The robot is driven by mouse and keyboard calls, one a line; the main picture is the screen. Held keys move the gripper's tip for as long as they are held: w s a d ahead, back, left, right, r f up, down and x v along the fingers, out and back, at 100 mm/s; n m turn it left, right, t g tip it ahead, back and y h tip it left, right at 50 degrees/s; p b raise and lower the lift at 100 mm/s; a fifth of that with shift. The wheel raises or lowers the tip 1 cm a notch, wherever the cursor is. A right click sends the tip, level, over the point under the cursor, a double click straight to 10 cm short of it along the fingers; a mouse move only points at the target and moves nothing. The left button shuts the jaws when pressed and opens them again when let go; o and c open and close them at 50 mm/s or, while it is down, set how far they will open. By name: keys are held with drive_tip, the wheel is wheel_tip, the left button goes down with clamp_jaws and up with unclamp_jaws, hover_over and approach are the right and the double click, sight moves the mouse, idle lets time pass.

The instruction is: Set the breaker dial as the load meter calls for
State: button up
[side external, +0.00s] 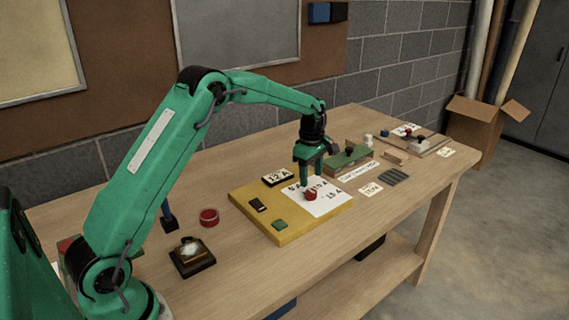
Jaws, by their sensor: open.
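A yellow board (246,199) lies on the wooden workbench. On it, a white card (328,205) carries printed amp labels; one seems to read 5 A, another 10 A and another 15 A, though they are small. The red breaker dial (310,195) sits on this card; I cannot tell which label it points to. The load meter (278,177), a dark block with a pale face, appears to read 12 A. My gripper (311,183) is open and points down at the dial, its fingers around or just above it. Contact cannot be told, and the fingers partly cover the labels.
A dark block (258,204) and a green block (280,225) sit on the board. A red round tin (209,217) and a dark box with a gauge (191,254) stand left of it. A green device (347,157) and several small items stand beyond. The bench's front right is mostly clear.

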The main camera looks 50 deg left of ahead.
sight(311, 191)
drive_tip(key=shift+w+f, duration=0.1)
drive_tip(key=shift+f, duration=2.85)
drive_tip(key=c, duration=1)
drive_tip(key=shift+o, duration=0.2)
